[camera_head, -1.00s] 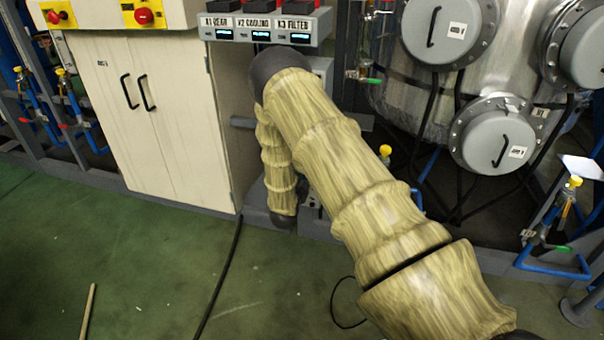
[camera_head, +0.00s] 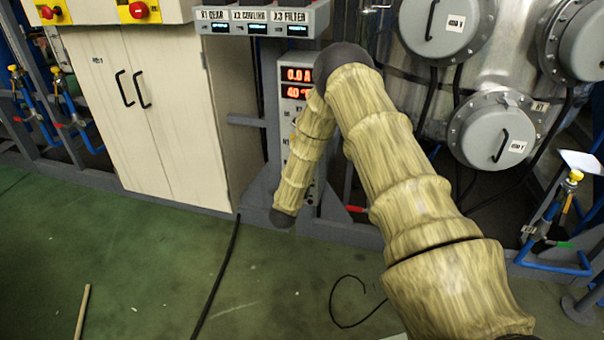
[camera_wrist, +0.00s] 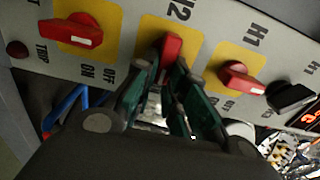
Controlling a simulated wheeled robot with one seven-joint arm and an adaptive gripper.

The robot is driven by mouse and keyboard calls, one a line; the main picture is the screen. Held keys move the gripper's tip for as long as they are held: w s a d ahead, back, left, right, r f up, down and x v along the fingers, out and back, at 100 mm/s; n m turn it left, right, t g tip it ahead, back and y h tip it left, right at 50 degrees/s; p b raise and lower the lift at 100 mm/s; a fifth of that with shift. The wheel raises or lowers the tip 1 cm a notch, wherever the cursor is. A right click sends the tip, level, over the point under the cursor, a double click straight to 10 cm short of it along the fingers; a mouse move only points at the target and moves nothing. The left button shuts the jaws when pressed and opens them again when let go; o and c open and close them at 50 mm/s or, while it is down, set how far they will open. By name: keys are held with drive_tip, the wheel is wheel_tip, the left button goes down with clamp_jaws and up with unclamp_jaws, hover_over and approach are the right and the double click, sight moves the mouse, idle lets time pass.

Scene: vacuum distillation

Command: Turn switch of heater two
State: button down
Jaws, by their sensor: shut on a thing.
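In the wrist view the red switch of heater two (camera_wrist: 172,47) sits on a yellow plate under the label "H2" (camera_wrist: 180,9). My gripper (camera_wrist: 168,72) has its green fingers on both sides of this switch and is shut on it. The switch handle points toward the gripper, unlike the sideways handles beside it. In the head view a grey control box with red digits (camera_head: 296,83) stands behind my arm. My arm hides most of its front, and my gripper is hidden there.
In the wrist view a red switch (camera_wrist: 77,35) marked OFF and ON lies left, and the H1 red switch (camera_wrist: 240,78) and a black knob (camera_wrist: 290,96) lie right. A cream cabinet (camera_head: 150,110) and metal tank (camera_head: 400,60) flank the box.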

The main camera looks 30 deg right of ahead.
idle(0.4)
drive_tip(key=c, duration=1.5)
unclamp_jaws()
drive_tip(key=shift+o, duration=0.2)
drive_tip(key=v, duration=1.2)
